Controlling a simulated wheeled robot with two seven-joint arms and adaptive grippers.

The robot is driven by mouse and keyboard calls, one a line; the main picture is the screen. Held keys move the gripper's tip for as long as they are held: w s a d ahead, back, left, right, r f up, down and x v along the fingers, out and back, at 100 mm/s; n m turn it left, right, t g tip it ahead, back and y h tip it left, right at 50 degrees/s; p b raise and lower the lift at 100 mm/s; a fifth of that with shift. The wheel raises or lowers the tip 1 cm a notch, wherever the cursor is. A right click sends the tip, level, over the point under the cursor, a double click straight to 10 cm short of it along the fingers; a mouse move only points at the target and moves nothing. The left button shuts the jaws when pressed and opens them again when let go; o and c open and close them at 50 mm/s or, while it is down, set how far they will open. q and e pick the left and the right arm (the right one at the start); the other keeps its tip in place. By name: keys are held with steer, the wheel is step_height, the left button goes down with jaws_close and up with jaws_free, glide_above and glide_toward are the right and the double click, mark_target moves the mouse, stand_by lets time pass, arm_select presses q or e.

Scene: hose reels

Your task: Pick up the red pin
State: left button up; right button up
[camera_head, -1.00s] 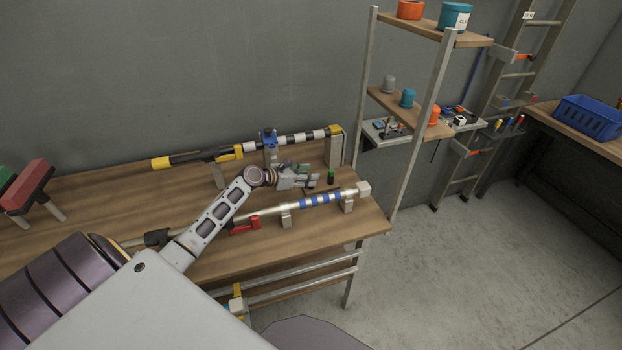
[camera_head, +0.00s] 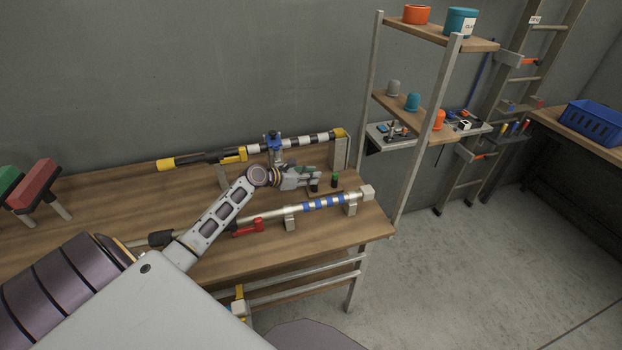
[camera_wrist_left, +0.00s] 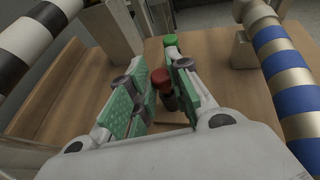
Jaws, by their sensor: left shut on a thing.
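The red pin (camera_wrist_left: 160,78) has a red top and a dark body. In the left wrist view it stands between the green-padded fingers of my left gripper (camera_wrist_left: 158,92), which are shut on it. In the head view my left gripper (camera_head: 309,177) is low over the wooden workbench (camera_head: 210,262), between two striped rods. The pin's red top cannot be made out there. A similar pin with a green top (camera_head: 335,178) stands just right of the fingertips; it also shows just beyond them in the left wrist view (camera_wrist_left: 170,41). My right gripper is not in view.
A blue-banded rod (camera_head: 322,202) lies on supports in front of the gripper. A black-and-white rod (camera_head: 304,141) lies behind it. A shelf rack (camera_head: 447,92) stands right of the bench. Bare floor lies to the right.

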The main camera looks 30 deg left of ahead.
arm_select(q)
step_height(320, 180, up, 9)
steer(key=shift+p, duration=0.3)
stand_by(0.6)
